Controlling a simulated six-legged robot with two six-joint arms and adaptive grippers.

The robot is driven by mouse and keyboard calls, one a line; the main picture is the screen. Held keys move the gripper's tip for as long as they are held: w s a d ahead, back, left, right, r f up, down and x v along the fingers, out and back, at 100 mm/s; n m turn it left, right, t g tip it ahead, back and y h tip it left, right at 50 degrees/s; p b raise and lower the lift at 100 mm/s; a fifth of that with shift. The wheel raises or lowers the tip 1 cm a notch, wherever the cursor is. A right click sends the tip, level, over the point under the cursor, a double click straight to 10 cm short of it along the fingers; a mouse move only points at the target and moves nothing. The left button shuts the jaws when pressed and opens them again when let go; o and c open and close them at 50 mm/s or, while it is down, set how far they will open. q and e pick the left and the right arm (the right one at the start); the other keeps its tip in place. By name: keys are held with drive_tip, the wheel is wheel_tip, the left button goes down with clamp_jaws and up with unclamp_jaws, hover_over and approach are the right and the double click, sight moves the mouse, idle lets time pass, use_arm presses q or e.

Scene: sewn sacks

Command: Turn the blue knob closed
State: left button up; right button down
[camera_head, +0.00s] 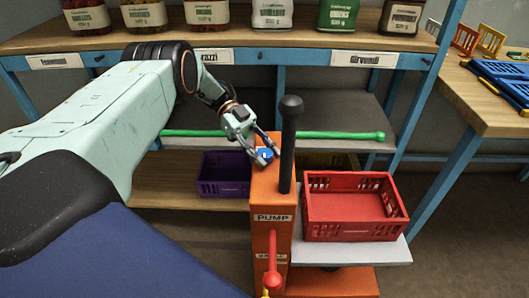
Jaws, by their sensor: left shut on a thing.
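The blue knob (265,154) sits on top of the orange pump housing (271,190), and only part of it shows. My left gripper (267,157) comes in from the upper left and is shut on the knob, its fingers on either side. A tall black lever (288,145) with a round end stands upright just right of the knob. The housing carries a PUMP label (272,217). My right gripper is not in view.
A red handle (273,268) is on the housing's front. A red crate (352,205) stands to the right, a purple crate (223,174) to the left. A green rod (335,135) lies behind. Jars and sacks line the wooden shelf (230,38).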

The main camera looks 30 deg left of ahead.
sight(265, 152)
use_arm(q)
drive_tip(key=o, duration=1.2)
drive_tip(key=shift+r, duration=0.15)
wheel_tip(265, 152, up, 10)
drive_tip(key=shift+f, duration=0.1)
